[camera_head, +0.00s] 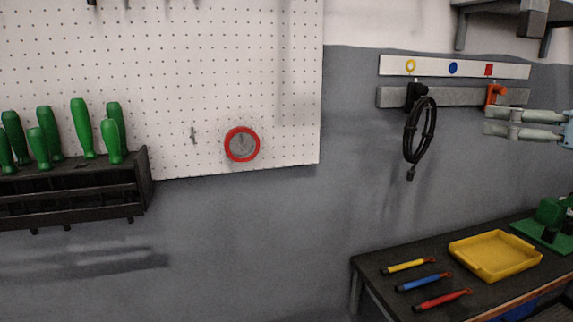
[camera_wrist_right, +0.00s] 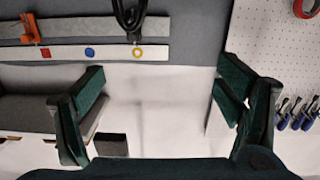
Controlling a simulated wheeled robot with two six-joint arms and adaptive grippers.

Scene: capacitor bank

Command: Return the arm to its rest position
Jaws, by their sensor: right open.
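My right gripper (camera_head: 487,121) comes in from the right edge of the head view, in front of the grey wall. Its two fingers are apart with nothing between them. The right wrist view, which is turned upside down, also shows the dark green fingers spread wide and empty (camera_wrist_right: 160,78). In the head view the gripper is to the right of the black coiled cable (camera_head: 419,130) and just below the orange holder (camera_head: 495,94) on the grey rail. My left gripper is not in view.
A white strip (camera_head: 455,67) with yellow, blue and red marks is above the rail (camera_head: 450,97). A pegboard (camera_head: 270,60) holds a red-rimmed disc (camera_head: 242,145). Green-handled tools stand in a dark rack (camera_head: 80,185). The workbench (camera_head: 380,262) bears a yellow tray (camera_head: 495,255) and three coloured tools.

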